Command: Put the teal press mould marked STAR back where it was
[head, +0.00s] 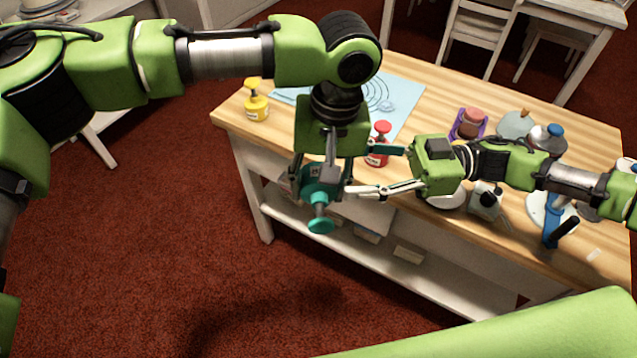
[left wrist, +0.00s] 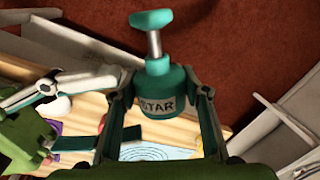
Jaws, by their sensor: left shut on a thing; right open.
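The teal press mould (head: 320,222) hangs in my left gripper (head: 322,178), off the near edge of the table. In the left wrist view the mould (left wrist: 160,88) shows a STAR label, with its grey stem and teal knob at the top. My left gripper's fingers (left wrist: 162,96) are shut on both sides of its body. In the head view its knob points down toward me. My right gripper (head: 374,170) is open and empty over the table's near edge, to the right of the mould.
The wooden table (head: 455,97) holds a pale blue mat (head: 400,92), a yellow pump bottle (head: 256,103) and a red one (head: 381,130) close behind my right gripper. A purple-based item (head: 468,124), other presses and a turntable crowd the right. A white lower shelf (head: 440,280) holds small labelled boxes.

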